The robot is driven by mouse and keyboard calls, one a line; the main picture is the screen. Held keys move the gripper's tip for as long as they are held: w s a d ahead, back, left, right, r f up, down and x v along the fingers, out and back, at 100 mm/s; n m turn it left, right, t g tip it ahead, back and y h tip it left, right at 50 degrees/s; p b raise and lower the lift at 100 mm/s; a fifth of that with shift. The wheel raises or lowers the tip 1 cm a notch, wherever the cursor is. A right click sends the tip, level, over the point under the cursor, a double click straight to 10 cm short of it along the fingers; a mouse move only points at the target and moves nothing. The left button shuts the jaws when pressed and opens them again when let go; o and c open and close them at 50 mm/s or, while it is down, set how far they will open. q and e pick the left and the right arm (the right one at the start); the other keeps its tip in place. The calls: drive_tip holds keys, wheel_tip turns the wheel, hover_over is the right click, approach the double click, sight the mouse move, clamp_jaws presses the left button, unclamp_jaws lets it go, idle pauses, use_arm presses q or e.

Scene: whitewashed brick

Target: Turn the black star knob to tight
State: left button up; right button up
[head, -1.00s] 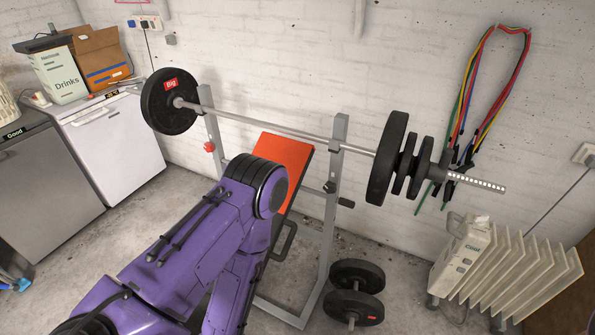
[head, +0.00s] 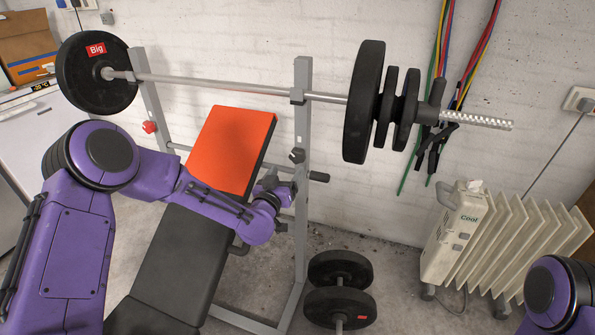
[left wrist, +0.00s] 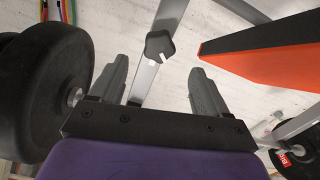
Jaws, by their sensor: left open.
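The black star knob (head: 297,155) sits on the right grey upright (head: 302,115) of the weight bench stand, below the bar. In the left wrist view the knob (left wrist: 160,46) shows its lobed face between and beyond my fingertips. My left gripper (head: 272,182) is just below and left of the knob in the head view. In the left wrist view the left gripper (left wrist: 158,68) has its two fingers wide apart with nothing between them. I cannot tell a tight mark on the knob. My right gripper is out of view.
The red back pad (head: 232,145) is close beside my left gripper, and also in the left wrist view (left wrist: 275,62). A loaded barbell (head: 225,87) rests across the uprights. A red knob (head: 150,127) is on the left upright. Plates (head: 340,305) and a heater (head: 490,230) stand right.

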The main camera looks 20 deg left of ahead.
sight(296, 159)
use_arm(q)
drive_tip(key=w, duration=0.9)
drive_tip(key=shift+w+d, duration=0.2)
drive_tip(key=shift+w, duration=0.05)
drive_tip(key=shift+f, duration=0.1)
drive_tip(key=c, duration=0.9)
